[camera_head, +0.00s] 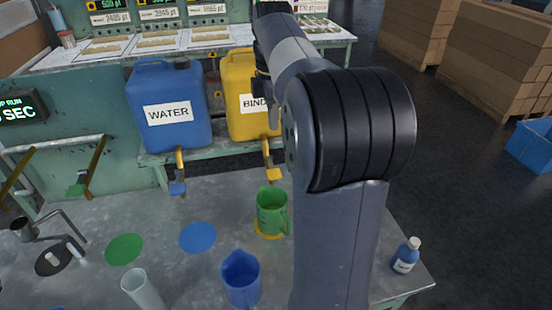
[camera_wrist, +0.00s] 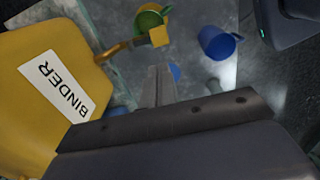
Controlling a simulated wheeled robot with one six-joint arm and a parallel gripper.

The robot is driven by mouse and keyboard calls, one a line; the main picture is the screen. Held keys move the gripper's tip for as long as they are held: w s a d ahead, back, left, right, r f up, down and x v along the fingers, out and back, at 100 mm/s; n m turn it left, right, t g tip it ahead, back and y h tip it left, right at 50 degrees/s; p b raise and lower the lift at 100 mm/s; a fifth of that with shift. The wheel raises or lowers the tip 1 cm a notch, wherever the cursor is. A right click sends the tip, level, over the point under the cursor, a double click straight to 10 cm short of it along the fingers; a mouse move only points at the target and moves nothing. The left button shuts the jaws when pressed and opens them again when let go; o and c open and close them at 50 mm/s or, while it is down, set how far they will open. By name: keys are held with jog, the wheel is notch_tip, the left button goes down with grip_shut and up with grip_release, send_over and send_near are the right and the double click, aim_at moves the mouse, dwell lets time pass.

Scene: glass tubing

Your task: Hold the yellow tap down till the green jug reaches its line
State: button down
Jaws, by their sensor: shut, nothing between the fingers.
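The yellow container labelled BINDER (camera_head: 238,92) stands on a raised shelf, with its yellow tap (camera_head: 273,175) jutting out at the front. The green jug (camera_head: 271,212) stands upright below the tap on a yellow disc (camera_head: 268,236). In the wrist view the tap (camera_wrist: 158,36) overlaps the edge of the green jug (camera_wrist: 149,20). My gripper (camera_wrist: 160,70) is shut and empty there; its fingertips appear just below the tap in the picture, and I cannot tell contact. The jug's line and fill level cannot be made out.
A blue WATER container (camera_head: 168,120) with a blue tap (camera_head: 177,187) stands to the left. A blue jug (camera_head: 241,280), a clear cylinder (camera_head: 144,290) and a small blue bottle (camera_head: 406,256) stand on the metal table. Empty blue (camera_head: 198,237) and green (camera_head: 124,249) discs lie left of the green jug.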

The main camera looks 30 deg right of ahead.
aim_at(274, 174)
notch_tip(274, 174, down, 14)
jog(key=shift+f+p, duration=0.1)
jog(key=shift+p, duration=0.6)
